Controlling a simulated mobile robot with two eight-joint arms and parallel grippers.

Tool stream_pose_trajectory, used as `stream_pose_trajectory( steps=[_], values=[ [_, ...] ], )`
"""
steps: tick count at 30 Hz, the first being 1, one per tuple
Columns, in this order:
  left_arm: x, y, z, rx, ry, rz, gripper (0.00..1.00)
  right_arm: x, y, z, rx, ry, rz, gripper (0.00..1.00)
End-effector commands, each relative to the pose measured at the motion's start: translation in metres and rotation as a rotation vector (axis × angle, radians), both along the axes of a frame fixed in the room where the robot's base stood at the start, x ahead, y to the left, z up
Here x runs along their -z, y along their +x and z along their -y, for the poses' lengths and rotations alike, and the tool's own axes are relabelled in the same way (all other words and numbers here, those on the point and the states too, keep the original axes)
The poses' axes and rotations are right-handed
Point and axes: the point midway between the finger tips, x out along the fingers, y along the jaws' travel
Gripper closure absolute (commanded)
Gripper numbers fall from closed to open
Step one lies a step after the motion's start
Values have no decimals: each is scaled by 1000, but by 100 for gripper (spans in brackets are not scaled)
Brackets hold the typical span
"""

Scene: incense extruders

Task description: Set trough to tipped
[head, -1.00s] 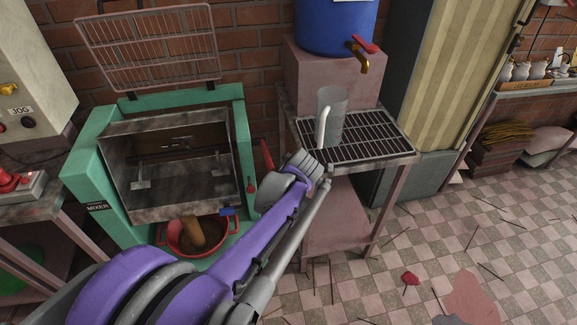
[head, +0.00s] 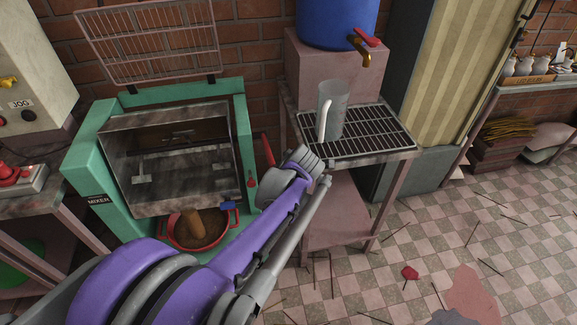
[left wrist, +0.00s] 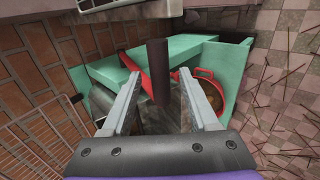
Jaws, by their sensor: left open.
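The grey metal trough (head: 165,190) sits in the green mixer (head: 85,165), tilted forward with its open side facing me. Brown paste (head: 192,228) hangs from its front edge into a red pot (head: 234,222), which holds brown paste. A red lever (head: 267,150) stands at the mixer's right side; in the left wrist view the lever (left wrist: 130,63) shows beside a dark cylindrical grip. My left gripper (left wrist: 159,78) is open, its fingers on either side of that grip; contact cannot be told. In the head view my purple arm hides its fingers. My right gripper is not in view.
A wire guard (head: 150,45) stands raised above the mixer. Thin sticks litter the checkered floor (head: 440,220).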

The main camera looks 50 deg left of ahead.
Motion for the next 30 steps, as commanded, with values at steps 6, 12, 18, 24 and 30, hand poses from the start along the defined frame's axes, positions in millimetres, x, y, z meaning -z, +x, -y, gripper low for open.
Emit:
stream_pose_trajectory(
  steps=[6, 12, 18, 24, 30],
  values=[
    [-18, -7, 15, 2, -1, 0, 40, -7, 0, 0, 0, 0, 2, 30],
    [-49, -20, 41, 3, -2, 1, 40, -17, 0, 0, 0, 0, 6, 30],
    [-71, -30, 60, 2, -1, 0, 40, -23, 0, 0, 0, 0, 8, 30],
    [-79, -34, 66, 0, 0, 0, 40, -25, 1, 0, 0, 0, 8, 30],
    [-78, -34, 66, 0, 0, 0, 40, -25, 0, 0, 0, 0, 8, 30]
  ],
)
